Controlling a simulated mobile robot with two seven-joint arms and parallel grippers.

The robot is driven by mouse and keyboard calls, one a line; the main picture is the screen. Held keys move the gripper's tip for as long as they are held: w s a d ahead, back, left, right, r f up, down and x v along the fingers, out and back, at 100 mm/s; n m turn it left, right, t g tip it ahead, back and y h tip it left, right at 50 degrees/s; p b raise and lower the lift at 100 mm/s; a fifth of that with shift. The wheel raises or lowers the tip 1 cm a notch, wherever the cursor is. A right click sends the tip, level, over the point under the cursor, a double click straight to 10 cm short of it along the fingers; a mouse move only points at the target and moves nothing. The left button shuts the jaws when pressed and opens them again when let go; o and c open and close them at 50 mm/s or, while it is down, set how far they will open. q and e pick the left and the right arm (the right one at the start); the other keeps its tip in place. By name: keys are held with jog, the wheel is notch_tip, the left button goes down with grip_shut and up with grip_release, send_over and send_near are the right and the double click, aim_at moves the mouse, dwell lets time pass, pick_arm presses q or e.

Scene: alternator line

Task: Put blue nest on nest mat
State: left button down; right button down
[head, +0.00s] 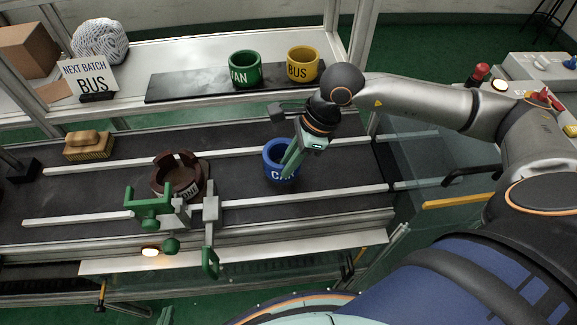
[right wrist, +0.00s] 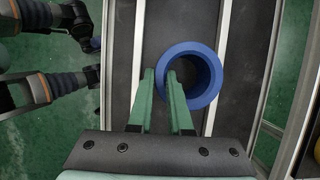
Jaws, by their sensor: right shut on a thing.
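The blue nest (head: 270,163) is a round open cup with white letters, standing on the dark conveyor belt between two light rails. My right gripper (head: 291,160) reaches down on it. In the right wrist view, one green finger of the right gripper (right wrist: 162,85) is inside the cup and the other outside, shut on the wall of the blue nest (right wrist: 206,72). The nest mat (head: 190,86) is a black slab on the shelf behind the belt. Its right part carries the green nest (head: 245,74) and the yellow nest (head: 303,69); its left part is bare. My left gripper is not in view.
A brown round holder (head: 180,172) stands on the belt beside a green-handled clamp (head: 150,205). A brush (head: 88,148) lies on the far left of the belt. A "NEXT BATCH BUS" sign (head: 89,77) and a wrapped bundle (head: 99,41) stand left of the mat.

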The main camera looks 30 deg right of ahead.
jog(key=shift+a+f, duration=0.1)
jog(key=shift+f, duration=0.9)
jog(key=shift+f, duration=0.1)
jog(key=c, duration=1.3)
grip_release()
jog(key=shift+s+f, duration=0.1)
jog(key=shift+f, duration=0.05)
jog(key=o, duration=0.5)
jog(key=shift+c, duration=0.2)
